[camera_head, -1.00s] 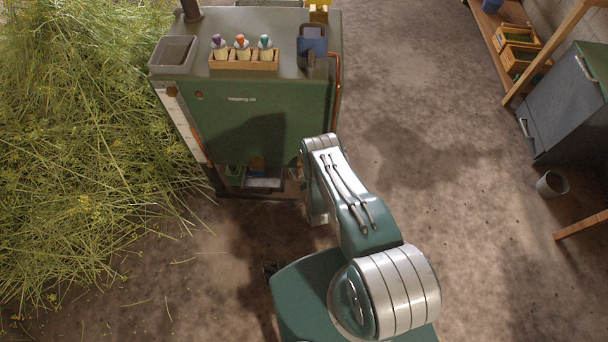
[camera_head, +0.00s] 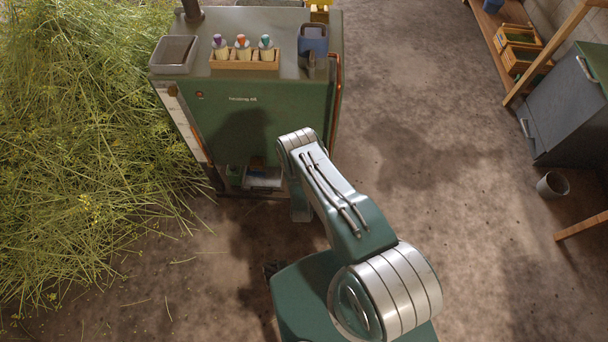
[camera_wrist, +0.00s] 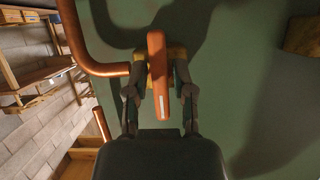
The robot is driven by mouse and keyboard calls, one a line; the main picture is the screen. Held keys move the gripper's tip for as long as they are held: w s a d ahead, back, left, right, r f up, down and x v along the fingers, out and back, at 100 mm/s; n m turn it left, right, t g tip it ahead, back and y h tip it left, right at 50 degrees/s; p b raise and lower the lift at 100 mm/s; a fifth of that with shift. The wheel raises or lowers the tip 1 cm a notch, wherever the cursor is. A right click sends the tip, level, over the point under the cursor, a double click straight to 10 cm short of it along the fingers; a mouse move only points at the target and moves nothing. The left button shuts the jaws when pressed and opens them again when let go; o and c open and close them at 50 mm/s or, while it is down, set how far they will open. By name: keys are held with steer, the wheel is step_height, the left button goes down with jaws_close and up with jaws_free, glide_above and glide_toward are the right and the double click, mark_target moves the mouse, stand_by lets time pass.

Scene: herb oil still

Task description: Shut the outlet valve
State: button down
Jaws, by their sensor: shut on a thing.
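In the wrist view my gripper (camera_wrist: 159,80) is shut on the outlet valve's orange lever (camera_wrist: 157,52), one dark finger on each side. The lever stands upright in the picture, with a pale mark near its lower end. A brass-yellow part (camera_wrist: 175,54) shows behind the lever, partly hidden by the fingers. A copper pipe (camera_wrist: 105,69) bends in from the upper left and ends at the valve, roughly across the lever. The green still cabinet (camera_wrist: 235,110) fills the background. In the head view my arm hides the gripper and valve; the cabinet (camera_head: 255,125) stands beyond it.
On the cabinet top are a grey tray (camera_head: 174,54), a wooden rack (camera_head: 244,61) of bottles and a blue container (camera_head: 313,40). A herb heap (camera_head: 80,150) lies left. A grey bucket (camera_head: 552,184) stands right. The floor between is clear.

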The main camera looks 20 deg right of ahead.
steer(key=shift+w+r+n, duration=0.1)
steer(key=shift+n, duration=0.2)
stand_by(0.4)
steer(key=c, duration=0.6)
jaws_free()
steer(key=shift+c, duration=0.2)
steer(key=v, duration=1.2)
steer(key=shift+a, duration=0.25)
